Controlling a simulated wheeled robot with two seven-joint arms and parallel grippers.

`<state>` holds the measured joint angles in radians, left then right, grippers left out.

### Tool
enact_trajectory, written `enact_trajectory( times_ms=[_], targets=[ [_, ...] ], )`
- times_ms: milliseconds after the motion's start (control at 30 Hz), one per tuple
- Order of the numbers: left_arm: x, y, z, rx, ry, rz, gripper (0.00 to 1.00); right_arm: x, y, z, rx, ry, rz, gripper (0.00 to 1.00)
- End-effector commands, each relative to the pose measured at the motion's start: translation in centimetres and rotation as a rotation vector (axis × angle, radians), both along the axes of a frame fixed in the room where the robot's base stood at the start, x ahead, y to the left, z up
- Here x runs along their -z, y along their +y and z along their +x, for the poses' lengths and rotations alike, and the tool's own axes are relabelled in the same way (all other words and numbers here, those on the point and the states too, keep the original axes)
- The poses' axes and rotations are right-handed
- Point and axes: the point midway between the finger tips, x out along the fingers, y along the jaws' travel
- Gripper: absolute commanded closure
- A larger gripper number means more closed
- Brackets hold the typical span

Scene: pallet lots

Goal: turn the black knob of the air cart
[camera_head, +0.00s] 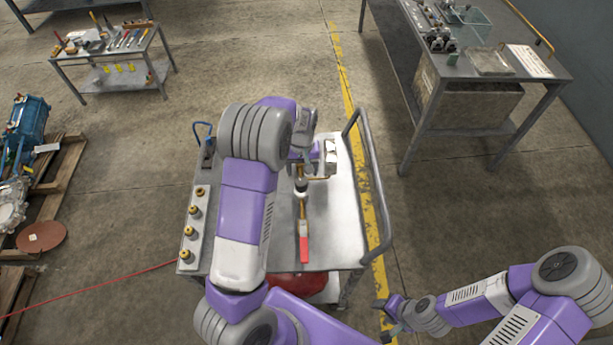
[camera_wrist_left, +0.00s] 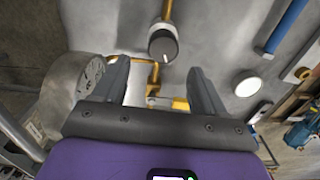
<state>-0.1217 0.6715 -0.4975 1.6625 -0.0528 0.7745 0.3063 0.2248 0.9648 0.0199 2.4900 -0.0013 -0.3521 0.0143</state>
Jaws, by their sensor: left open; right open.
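The air cart (camera_head: 340,215) stands in the middle of the head view, with a pale top and brass pipework. The black knob (camera_wrist_left: 163,45) shows in the left wrist view as a dark round cap with a white mark, on a brass pipe. My right gripper (camera_head: 386,315) is open and empty, low at the right, beside the cart's near right corner.
A workbench (camera_head: 470,70) stands at the upper right.

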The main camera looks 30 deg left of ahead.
Motion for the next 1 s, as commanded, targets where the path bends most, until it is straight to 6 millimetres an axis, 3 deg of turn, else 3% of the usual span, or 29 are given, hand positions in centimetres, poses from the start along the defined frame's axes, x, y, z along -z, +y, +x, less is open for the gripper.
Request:
enact_trajectory(
  times_ms=[333,733,1000],
  targets=[
    [5.3,0.0,-0.1,0.001,0.003,-0.001,0.28,0.4,0.0,0.0,0.000,0.000,0.000,0.49],
    [6.3,0.0,-0.1,0.001,0.000,-0.001,0.28,0.4,0.0,0.0,0.000,0.001,0.000,0.49],
    [6.2,0.0,-0.1,0.001,0.000,-0.001,0.68,0.4,0.0,0.0,0.000,0.001,0.000,0.49]
  ],
)
